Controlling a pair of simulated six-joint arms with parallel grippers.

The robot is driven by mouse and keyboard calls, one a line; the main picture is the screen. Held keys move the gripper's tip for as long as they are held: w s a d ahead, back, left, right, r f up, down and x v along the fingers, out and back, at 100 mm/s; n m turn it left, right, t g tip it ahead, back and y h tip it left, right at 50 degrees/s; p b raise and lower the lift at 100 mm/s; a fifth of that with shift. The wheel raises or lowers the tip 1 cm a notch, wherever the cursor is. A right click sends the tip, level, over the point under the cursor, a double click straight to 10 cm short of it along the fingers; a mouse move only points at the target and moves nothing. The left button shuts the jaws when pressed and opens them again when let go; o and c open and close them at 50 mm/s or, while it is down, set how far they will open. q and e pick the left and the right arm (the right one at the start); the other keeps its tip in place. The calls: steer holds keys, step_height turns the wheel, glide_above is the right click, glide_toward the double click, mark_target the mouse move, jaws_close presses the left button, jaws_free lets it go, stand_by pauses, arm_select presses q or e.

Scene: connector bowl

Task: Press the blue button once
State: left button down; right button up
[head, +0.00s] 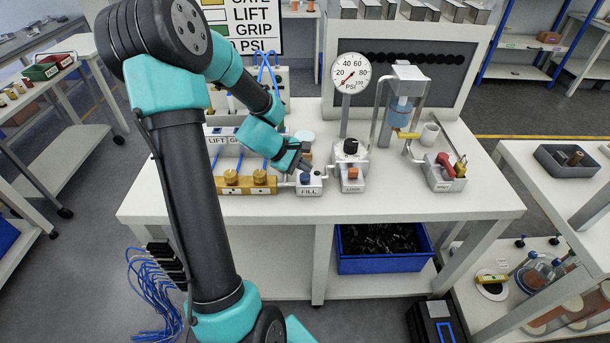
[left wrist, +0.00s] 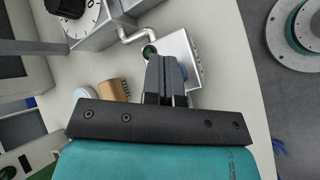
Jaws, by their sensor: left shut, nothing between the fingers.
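The blue button (head: 305,178) is on top of a small grey box (head: 309,190) labelled FILL, near the front edge of the white table. My left gripper (head: 304,165) comes down from above with its fingers together and empty, the tips right by the button. My right gripper is not in view.
A second box with an orange button (head: 353,173) stands to the right, under a pressure gauge (head: 351,72). A brass-coloured block with knobs (head: 246,184) stands to the left.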

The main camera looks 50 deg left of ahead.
mark_target(305, 177)
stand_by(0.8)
arm_select(q)
steer(key=shift+f, duration=0.4)
steer(key=shift+f, duration=0.5)
stand_by(0.8)
steer(key=shift+r, duration=0.95)
steer(key=shift+r, duration=2.5)
